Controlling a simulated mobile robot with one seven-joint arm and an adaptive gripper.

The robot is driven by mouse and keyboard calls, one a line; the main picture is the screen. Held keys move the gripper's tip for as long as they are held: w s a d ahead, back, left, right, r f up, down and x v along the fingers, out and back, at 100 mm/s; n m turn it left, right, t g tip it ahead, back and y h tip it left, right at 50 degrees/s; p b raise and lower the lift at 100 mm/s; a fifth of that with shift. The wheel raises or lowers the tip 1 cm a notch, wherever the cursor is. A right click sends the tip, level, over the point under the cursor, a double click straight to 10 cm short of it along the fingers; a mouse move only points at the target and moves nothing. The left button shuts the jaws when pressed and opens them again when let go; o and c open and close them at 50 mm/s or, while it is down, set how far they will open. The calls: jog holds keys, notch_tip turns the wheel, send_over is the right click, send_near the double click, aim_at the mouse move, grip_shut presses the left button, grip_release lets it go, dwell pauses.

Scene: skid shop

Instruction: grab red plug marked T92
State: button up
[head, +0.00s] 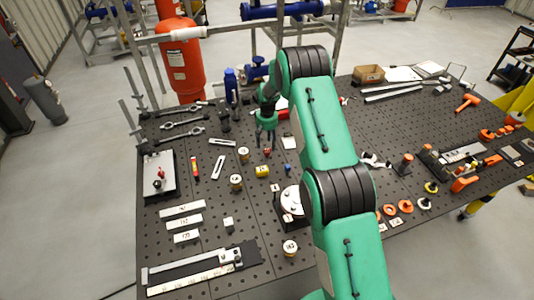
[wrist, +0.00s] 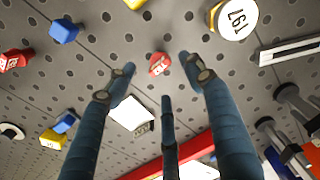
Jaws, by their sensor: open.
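A small red plug (wrist: 160,63) stands on the perforated table in the wrist view, between and just beyond my fingertips; its marking is too small to read. It also shows in the head view (head: 267,152), just below my gripper (head: 266,138). My three-fingered gripper (wrist: 158,78) is open and empty above the table, with its fingers spread around the plug's place in the picture. A second red piece (wrist: 14,59) lies at the left edge of the wrist view, its marking also unclear.
A blue plug (wrist: 63,31) and a round white-topped piece marked 197 (wrist: 236,17) stand nearby. A white label card (wrist: 131,115) lies close to the fingers. Upright dark tools (head: 224,118) stand left of my gripper in the head view.

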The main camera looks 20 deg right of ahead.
aim_at(267, 150)
jog(key=shift+f, duration=0.25)
jog(key=shift+f+p, duration=0.75)
jog(key=shift+f, duration=1.85)
jog(key=c, duration=1.3)
